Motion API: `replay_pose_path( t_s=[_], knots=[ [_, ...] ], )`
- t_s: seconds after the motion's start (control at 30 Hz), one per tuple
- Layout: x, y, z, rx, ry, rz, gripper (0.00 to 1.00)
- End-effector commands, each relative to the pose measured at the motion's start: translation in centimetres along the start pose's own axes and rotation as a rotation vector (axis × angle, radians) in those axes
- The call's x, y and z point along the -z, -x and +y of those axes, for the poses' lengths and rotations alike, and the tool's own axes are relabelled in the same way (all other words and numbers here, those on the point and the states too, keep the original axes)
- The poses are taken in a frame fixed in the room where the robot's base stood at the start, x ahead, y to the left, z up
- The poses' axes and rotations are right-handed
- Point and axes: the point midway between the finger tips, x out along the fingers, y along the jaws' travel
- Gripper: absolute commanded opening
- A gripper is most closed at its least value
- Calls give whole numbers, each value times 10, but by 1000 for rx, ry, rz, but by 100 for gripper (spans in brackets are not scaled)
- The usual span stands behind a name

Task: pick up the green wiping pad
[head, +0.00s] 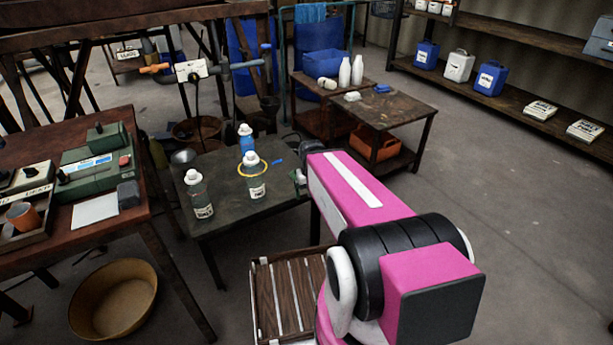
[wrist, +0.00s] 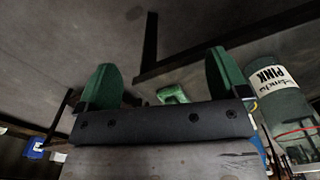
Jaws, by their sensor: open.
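A small light green piece (wrist: 172,94), which looks like the wiping pad, shows in the wrist view beyond the gripper's palm, between the two fingers. Its lower part is hidden by the palm. My gripper (wrist: 161,82) has its two dark green fingers wide apart, with nothing between the tips. In the head view my pink arm reaches to the right edge of the small dark table (head: 225,214), and the gripper (head: 299,181) is mostly hidden behind the arm. I cannot make out the pad in the head view.
On the small table stand a grey bottle (head: 199,196), a bottle with a yellow ring around it (head: 256,178) and a blue bottle (head: 246,140). A bottle labelled PINK (wrist: 283,108) is close right of my gripper. A wooden slatted crate (head: 292,290) stands below.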

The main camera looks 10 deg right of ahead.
Motion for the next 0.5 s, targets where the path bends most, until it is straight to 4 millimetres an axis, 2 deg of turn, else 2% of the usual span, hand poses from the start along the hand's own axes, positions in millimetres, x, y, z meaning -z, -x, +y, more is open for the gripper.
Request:
replay_pose_path(
  t_s=[0.27,0.37,0.47,0.5],
  knots=[
    [1,-1,0,0,-1,0,93],
    [4,-1,0,0,3,1,98],
    [31,-2,0,4,32,13,98],
    [49,-3,1,7,56,22,98]
  ],
)
